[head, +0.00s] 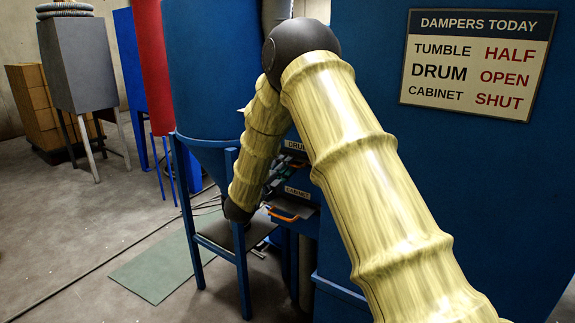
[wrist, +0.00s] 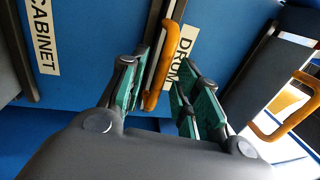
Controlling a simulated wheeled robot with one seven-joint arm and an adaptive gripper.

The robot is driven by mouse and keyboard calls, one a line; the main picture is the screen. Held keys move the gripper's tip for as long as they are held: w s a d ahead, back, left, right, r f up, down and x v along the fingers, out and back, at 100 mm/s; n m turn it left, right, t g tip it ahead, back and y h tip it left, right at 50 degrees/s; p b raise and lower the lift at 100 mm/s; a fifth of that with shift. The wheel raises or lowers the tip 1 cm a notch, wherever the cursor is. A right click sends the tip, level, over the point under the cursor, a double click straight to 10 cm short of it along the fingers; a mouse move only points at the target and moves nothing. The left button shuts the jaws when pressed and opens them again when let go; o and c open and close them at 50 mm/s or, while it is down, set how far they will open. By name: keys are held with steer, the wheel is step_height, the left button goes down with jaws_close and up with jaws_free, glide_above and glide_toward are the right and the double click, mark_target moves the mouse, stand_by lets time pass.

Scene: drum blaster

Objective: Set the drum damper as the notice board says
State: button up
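The notice board (head: 478,64) reads tumble half, drum open, cabinet shut. In the wrist view the drum damper's orange handle (wrist: 158,75) lies beside the DRUM label (wrist: 180,58). My gripper (wrist: 162,92) has its green-padded fingers apart, one on each side of this handle. The handle does not look clamped; whether a pad touches it I cannot tell. How far the drum slide is out is unclear. In the head view my arm hides most of the gripper and handle; the DRUM label (head: 296,146) shows just beside the arm.
The CABINET label (wrist: 42,38) is left of the drum handle in the wrist view. In the head view the cabinet damper's orange handle (head: 287,216) sticks out below. Another orange handle (wrist: 285,122) on a dark plate stands out at the wrist view's right. Blue legs (head: 243,235) stand close to my arm.

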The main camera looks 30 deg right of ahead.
steer(key=shift+x, duration=0.8)
steer(key=shift+a, duration=0.1)
jaws_close()
steer(key=r+b+v, duration=0.2)
steer(key=v, duration=0.8)
steer(key=shift+s+a+f+b, duration=0.15)
steer(key=shift+a+f+b, duration=0.05)
steer(key=shift+b, duration=0.1)
jaws_free()
steer(key=shift+a+r, duration=0.15)
steer(key=shift+a, duration=0.05)
steer(key=shift+d, duration=0.1)
